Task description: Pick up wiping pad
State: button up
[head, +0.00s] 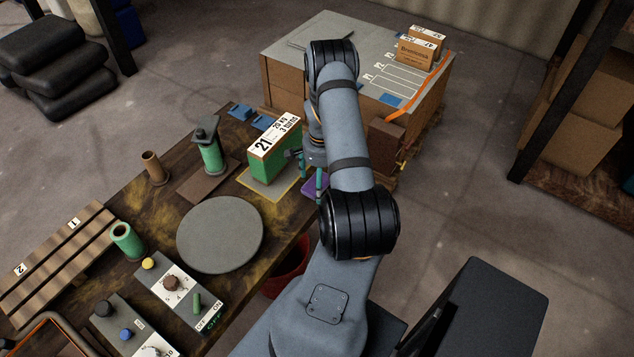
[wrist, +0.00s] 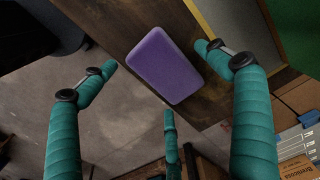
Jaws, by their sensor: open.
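The wiping pad is a purple rounded block (head: 312,187) lying at the right edge of the dark wooden table, partly hidden by my arm in the head view. In the wrist view the pad (wrist: 165,66) lies flat, and its whole top shows between the fingers. My gripper (head: 309,170) is close to the pad. In the wrist view my gripper (wrist: 154,58) has its teal fingers spread apart around the pad's outline, with nothing held. Whether any finger touches the pad cannot be told.
A green box labelled 21 (head: 273,158) stands on a yellow-edged mat just left of the pad. A cardboard crate (head: 283,85) with small boxes on top stands behind. A red bucket (head: 287,280) is below the table edge.

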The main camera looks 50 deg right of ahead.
jog(key=shift+f, duration=0.1)
jog(key=shift+c, duration=1.3)
jog(key=c, duration=1)
